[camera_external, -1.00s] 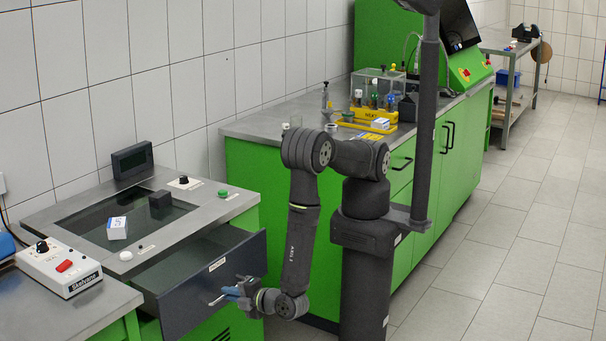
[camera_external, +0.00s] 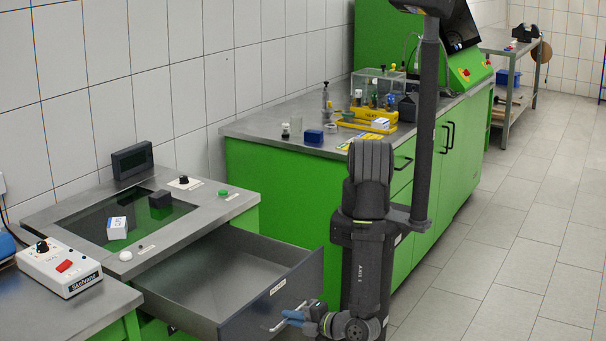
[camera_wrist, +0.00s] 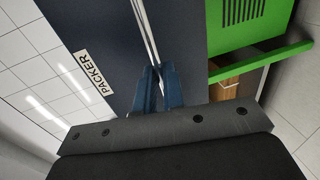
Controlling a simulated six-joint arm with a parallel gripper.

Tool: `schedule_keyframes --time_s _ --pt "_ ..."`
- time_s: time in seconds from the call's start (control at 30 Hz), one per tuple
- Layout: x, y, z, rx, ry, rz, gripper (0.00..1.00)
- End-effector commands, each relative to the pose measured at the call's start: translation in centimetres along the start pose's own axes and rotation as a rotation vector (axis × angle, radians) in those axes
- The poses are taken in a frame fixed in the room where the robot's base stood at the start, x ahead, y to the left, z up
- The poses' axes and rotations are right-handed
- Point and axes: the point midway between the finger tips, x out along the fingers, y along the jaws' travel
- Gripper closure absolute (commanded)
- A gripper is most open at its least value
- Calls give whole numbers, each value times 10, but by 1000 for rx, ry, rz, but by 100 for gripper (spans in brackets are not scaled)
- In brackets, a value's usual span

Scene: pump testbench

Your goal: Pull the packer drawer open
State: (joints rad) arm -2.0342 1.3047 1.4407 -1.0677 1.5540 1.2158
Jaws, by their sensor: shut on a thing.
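The packer drawer (camera_external: 235,283) is a dark grey drawer under the left bench, pulled far out, and its inside looks empty. Its front carries a white label and a silver bar handle (camera_external: 287,316). My gripper (camera_external: 290,318) is shut on that handle at the drawer front. In the wrist view, the blue fingers of my gripper (camera_wrist: 158,88) close around the handle bar (camera_wrist: 146,35), beside the drawer front (camera_wrist: 95,35) with its PACKER label (camera_wrist: 92,73).
A control box (camera_external: 58,266) stands at the left. A green cabinet (camera_external: 285,190) stands behind the drawer. The tiled floor at the right is clear.

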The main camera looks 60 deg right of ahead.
Motion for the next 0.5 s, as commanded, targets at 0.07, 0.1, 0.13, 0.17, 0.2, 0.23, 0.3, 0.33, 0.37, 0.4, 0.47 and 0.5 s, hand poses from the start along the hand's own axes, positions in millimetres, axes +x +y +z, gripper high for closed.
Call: schedule_keyframes --time_s 0.07,0.1,0.13,0.17,0.2,0.23,0.3,0.33,0.37,0.4,0.47,0.5 --pt "0 0 0 1 0 0 100" --pt "0 0 -1 1 0 0 100" --pt "0 0 -1 1 0 0 100" --pt "0 0 -1 1 1 0 100" --pt "0 0 -1 1 1 0 100" --pt "0 0 -1 2 1 0 100" --pt "0 0 -1 2 1 0 85" --pt "0 0 -1 2 1 0 79" --pt "0 0 -1 2 1 0 74" --pt "0 0 -1 2 1 0 70" --pt "0 0 -1 1 1 0 70" --pt "0 0 -1 1 1 0 70"
